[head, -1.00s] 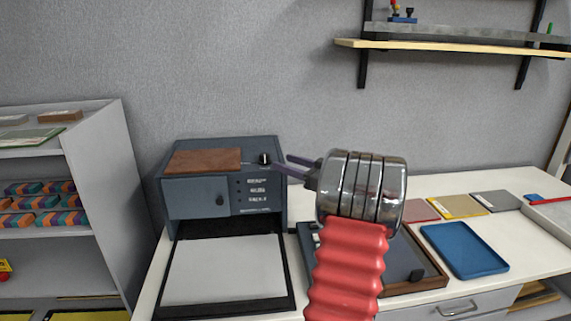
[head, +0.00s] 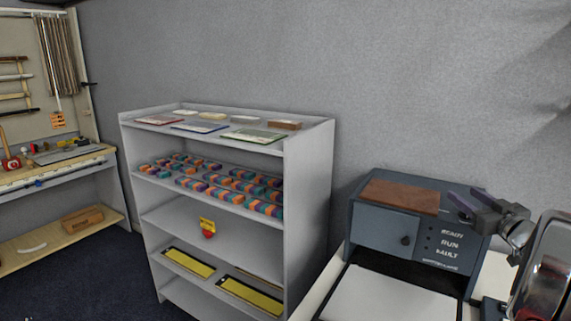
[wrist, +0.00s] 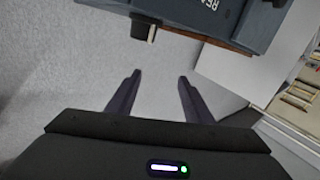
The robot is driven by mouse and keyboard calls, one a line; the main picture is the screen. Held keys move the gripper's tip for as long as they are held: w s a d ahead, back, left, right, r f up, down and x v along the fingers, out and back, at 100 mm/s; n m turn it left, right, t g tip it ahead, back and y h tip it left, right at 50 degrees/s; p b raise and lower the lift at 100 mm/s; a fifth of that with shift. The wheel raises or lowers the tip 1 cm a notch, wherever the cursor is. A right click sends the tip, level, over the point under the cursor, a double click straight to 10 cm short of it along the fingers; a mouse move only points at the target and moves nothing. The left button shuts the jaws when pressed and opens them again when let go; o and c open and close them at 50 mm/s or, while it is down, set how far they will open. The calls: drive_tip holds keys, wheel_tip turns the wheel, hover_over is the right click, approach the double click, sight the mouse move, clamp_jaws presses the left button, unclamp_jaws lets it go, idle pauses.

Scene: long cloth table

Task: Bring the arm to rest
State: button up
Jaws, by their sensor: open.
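My gripper (head: 463,198) is at the right of the head view, by the top of the blue-grey machine (head: 385,232). Its two dark fingers stand apart with nothing between them. In the wrist view the open fingers (wrist: 160,77) point toward the grey wall, with the machine (wrist: 225,20) beyond them at the top. A black knob (wrist: 143,28) on the machine shows just past the fingertips, apart from them. Most of my arm is out of the head view.
A brown slab (head: 399,196) lies on the machine. A grey shelf unit (head: 309,200) with coloured blocks and flat plates stands left of it. A workbench (head: 62,170) with hanging tools is at the far left. Dark floor (head: 95,270) is clear between shelf and bench.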

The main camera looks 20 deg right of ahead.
drive_tip(key=w+a+r+m+g+h, duration=0.1)
drive_tip(key=w+a+r, duration=0.1)
drive_tip(key=a, duration=0.2)
drive_tip(key=w+a+r+g+h, duration=0.1)
drive_tip(key=w+a+r+h, duration=0.15)
drive_tip(key=a, duration=0.25)
drive_tip(key=s+a+m+g, duration=0.1)
drive_tip(key=a+g, duration=0.1)
drive_tip(key=a, duration=1)
drive_tip(key=s+a+f+n+g+y, duration=0.1)
drive_tip(key=s+a+f, duration=0.4)
drive_tip(key=a, duration=0.6)
drive_tip(key=s+a+f+n+g+y, duration=0.1)
drive_tip(key=s+a+f+g+y, duration=0.3)
drive_tip(key=s+a, duration=0.6)
drive_tip(key=s+a+f+n+g+y, duration=0.1)
drive_tip(key=s+a+f+g+y, duration=0.1)
drive_tip(key=s+a+f, duration=0.5)
drive_tip(key=s+a, duration=0.1)
drive_tip(key=a, duration=0.4)
drive_tip(key=shift+s+f+g, duration=0.2)
drive_tip(key=shift+s+g, duration=0.05)
drive_tip(key=shift+g, duration=0.15)
